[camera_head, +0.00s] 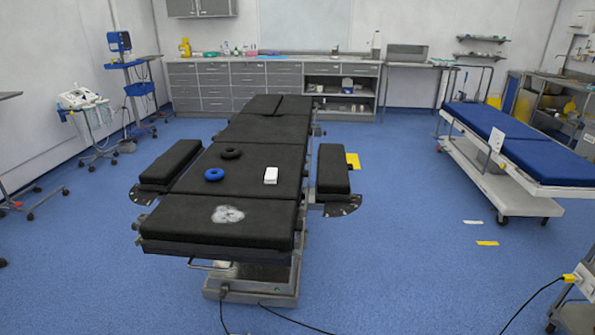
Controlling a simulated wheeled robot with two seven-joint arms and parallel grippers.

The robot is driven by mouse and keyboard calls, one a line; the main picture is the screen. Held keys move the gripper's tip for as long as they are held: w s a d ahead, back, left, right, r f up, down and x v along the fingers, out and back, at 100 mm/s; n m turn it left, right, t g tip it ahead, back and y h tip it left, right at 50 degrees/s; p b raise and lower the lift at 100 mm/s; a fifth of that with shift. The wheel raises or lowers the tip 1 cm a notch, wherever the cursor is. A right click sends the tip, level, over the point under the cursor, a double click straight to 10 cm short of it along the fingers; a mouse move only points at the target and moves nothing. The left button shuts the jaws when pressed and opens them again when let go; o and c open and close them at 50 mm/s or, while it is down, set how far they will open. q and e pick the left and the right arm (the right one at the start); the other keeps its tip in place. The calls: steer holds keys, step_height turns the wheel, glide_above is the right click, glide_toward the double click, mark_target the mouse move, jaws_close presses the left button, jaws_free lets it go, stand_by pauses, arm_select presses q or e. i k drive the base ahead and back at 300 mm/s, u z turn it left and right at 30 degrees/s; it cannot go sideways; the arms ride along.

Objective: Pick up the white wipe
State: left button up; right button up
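A crumpled, whitish-grey patch that looks like the white wipe (228,214) lies flat on the near section of the black operating table (180,228). A small white box-like item (271,175) stands on the table's middle section, to the right and farther back. Neither of my grippers shows in the head view, so nothing is seen touching the wipe.
A blue ring (214,174) and a black ring (230,153) lie on the table's middle section. Padded armrests (333,170) flank the table. A blue-topped trolley (545,155) stands at right. Cables lie on the floor near the table's base. Blue floor around is largely clear.

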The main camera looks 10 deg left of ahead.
mark_target(271, 173)
steer(key=z, duration=0.4)
steer(key=i, duration=1.35)
steer(key=u, duration=0.2)
